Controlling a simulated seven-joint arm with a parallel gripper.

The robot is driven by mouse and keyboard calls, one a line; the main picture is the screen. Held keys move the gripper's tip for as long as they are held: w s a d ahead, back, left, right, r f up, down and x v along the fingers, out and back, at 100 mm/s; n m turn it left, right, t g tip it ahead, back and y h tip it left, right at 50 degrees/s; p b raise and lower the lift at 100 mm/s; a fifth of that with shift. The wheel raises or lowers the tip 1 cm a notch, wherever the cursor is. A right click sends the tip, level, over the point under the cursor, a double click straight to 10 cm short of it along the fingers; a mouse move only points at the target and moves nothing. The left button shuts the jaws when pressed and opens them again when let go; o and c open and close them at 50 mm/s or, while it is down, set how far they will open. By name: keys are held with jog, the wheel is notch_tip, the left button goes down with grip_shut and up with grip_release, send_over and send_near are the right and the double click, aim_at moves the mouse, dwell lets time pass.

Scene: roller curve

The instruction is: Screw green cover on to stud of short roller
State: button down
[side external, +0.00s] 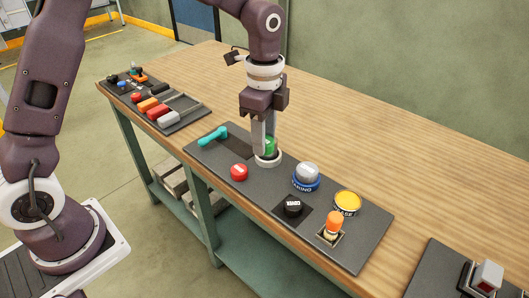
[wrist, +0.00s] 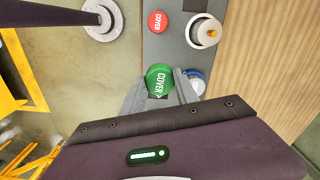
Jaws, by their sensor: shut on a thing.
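My gripper (side external: 268,150) points down over the dark panel and is shut on the green cover (side external: 270,146). In the wrist view the green cover (wrist: 158,80) is a round disc with white lettering, between the fingertips (wrist: 163,92). A white round piece (side external: 267,161), which I take for the short roller, stands on the panel just below the gripper in the side view. In the wrist view this white piece (wrist: 205,29) has a small tan centre and lies up and right of the cover. The height of the cover above it is unclear.
A red cover (side external: 238,172) sits beside the white piece. A teal handle (side external: 212,137) lies to its left. Blue-ringed (side external: 306,180), yellow (side external: 347,203), black (side external: 292,206) and orange (side external: 334,224) parts stand to the right. The wooden tabletop (side external: 400,160) behind is clear.

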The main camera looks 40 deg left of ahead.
jog(key=shift+r, duration=0.95)
jog(key=shift+n, duration=0.5)
jog(key=w+a, duration=0.2)
jog(key=w, duration=0.1)
jog(key=w+a, duration=0.2)
jog(key=w, duration=0.1)
jog(key=w+a, duration=0.2)
jog(key=w, duration=0.1)
jog(key=shift+a+f, duration=0.2)
jog(key=shift+a, duration=0.05)
jog(key=shift+w+a+f, duration=0.1)
jog(key=shift+f, duration=2.65)
jog(key=shift+f, duration=0.85)
